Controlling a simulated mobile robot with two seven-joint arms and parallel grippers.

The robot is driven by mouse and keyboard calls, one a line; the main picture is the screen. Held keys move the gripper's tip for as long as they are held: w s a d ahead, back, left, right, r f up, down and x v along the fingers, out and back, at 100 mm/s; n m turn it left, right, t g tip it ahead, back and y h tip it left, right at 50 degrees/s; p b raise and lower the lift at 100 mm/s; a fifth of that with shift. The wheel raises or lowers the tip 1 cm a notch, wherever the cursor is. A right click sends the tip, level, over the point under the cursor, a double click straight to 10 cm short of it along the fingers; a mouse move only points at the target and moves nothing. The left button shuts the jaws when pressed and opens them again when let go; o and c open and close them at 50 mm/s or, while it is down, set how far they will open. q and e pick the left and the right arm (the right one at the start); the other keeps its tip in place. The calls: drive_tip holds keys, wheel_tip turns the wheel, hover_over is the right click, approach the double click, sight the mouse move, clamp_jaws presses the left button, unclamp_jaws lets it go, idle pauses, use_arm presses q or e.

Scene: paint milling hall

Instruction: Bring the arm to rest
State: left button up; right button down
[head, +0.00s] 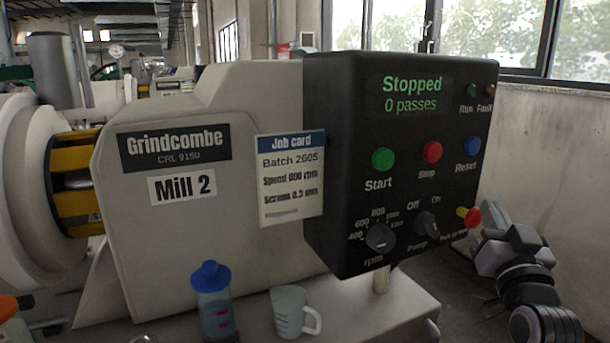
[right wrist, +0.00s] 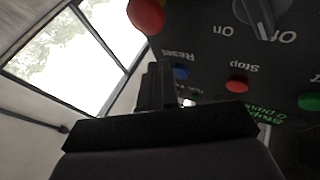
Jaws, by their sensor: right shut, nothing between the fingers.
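My right gripper (head: 490,210) is at the right of the black control box (head: 340,120), beside the red and yellow knob (head: 468,216). Its fingers are shut and empty. In the right wrist view, the shut fingers (right wrist: 158,85) show in front of the panel, which appears upside down. The red knob (right wrist: 147,14) is at the top there. I cannot tell whether the gripper touches the box. My left gripper is in neither view.
The box display (head: 412,95) reads "Stopped, 0 passes". A job card (head: 290,178) hangs on the Mill 2 housing (head: 220,245). A blue-capped bottle (head: 213,305) and a clear jug (head: 288,310) stand below. A wall (head: 555,160) with windows is at the right.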

drive_tip(key=s+a+f+n+g+y+p, duration=0.1)
drive_tip(key=a+f+g, duration=0.1)
drive_tip(key=f, duration=0.6)
drive_tip(key=s+a+f+n+g+y, duration=0.1)
drive_tip(key=s+a+f+n+y, duration=0.1)
drive_tip(key=f, duration=0.5)
drive_tip(key=s+a+f+n+g+y+p, duration=0.1)
drive_tip(key=s+a+f+g, duration=0.3)
drive_tip(key=s+f, duration=0.7)
drive_tip(key=s+a+f+n+g+y+p, duration=0.1)
drive_tip(key=s+a+f+g+y, duration=0.1)
drive_tip(key=s+f, duration=0.9)
drive_tip(key=shift+a+f+n+g+p, duration=0.3)
drive_tip(key=shift+a+f+n+g, duration=0.1)
drive_tip(key=shift+a+f+g, duration=0.4)
drive_tip(key=shift+a+r, duration=0.1)
